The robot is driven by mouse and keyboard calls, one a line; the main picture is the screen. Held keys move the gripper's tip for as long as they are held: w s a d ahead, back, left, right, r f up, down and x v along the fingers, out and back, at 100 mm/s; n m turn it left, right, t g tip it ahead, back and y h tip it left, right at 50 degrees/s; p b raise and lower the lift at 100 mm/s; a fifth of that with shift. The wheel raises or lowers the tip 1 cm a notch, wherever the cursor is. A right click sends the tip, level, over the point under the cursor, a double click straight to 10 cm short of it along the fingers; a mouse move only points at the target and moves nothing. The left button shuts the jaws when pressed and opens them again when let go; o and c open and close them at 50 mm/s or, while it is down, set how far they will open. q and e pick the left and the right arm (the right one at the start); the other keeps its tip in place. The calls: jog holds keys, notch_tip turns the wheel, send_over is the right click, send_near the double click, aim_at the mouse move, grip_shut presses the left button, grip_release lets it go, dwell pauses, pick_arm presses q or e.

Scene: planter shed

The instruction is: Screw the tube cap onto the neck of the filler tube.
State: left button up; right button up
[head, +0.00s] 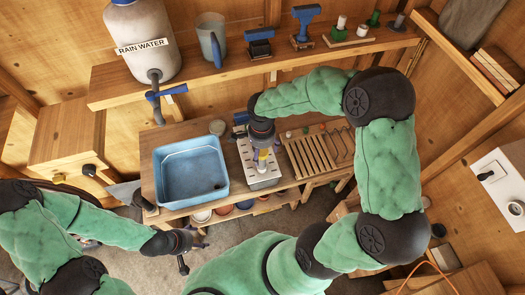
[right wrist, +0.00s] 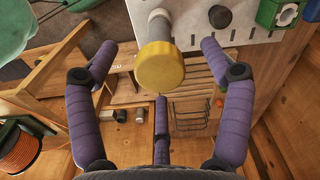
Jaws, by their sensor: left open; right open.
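The yellow tube cap (right wrist: 159,66) sits on the near end of the grey filler tube (right wrist: 158,22) in the right wrist view. How far it is threaded cannot be told. In the head view the cap (head: 262,155) is a small yellow patch below my right gripper (head: 262,147), over the white perforated plate (head: 257,181). My right gripper's purple fingers (right wrist: 159,50) are spread on both sides of the cap, apart from it, with a third finger below. My left gripper (head: 198,239) is open and empty, low in front of the bench at left.
A blue basin (head: 190,188) stands on the bench left of the plate. A slatted wooden rack (head: 308,157) is to its right. A rain water tank (head: 140,45) and several tools stand on the shelf (head: 230,75) behind. Floor in front of the bench is partly clear.

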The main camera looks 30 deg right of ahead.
aim_at(262, 151)
jog(key=shift+r, duration=0.1)
notch_tip(262, 151, up, 12)
dwell(0.7)
